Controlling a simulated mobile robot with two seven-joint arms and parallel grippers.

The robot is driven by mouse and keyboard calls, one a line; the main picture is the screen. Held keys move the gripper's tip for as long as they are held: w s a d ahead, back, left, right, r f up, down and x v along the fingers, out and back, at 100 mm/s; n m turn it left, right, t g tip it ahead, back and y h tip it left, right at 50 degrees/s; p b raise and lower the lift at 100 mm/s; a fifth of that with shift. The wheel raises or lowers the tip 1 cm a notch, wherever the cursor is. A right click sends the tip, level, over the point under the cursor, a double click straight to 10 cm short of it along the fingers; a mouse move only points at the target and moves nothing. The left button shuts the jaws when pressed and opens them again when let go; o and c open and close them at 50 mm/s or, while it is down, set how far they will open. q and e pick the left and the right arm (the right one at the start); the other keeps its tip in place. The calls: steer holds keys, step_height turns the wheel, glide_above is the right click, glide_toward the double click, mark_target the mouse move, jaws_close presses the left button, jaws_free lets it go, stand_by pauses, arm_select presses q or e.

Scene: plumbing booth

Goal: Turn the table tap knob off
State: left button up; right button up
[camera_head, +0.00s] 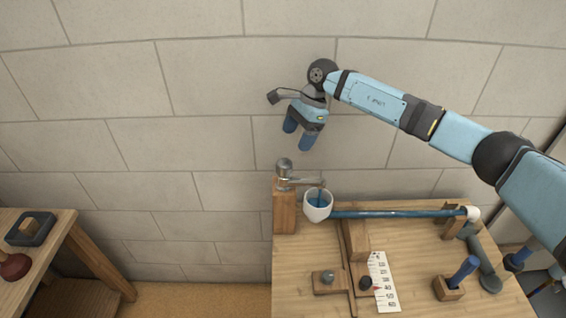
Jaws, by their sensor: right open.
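The table tap (285,184) is a metal fitting on top of a wooden post at the back left corner of the workbench. Its round grey knob (284,164) sits at the top, and its spout points right above a white cup. A thin blue stream seems to run from the spout into the cup. My right gripper (299,134) is open and empty, with its blue fingertips pointing down. In the picture it is above and slightly right of the knob, apart from it. My left gripper is not in view.
Another table (60,240) stands at left with a plunger (14,267). A block wall is behind.

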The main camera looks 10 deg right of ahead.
mark_target(286, 162)
steer(key=p+x, duration=0.2)
steer(key=x, duration=0.7)
steer(key=shift+a+f, duration=0.15)
steer(key=shift+a, duration=0.05)
steer(key=shift+a+f, duration=0.15)
steer(key=shift+f, duration=0.3)
steer(key=c, duration=0.9)
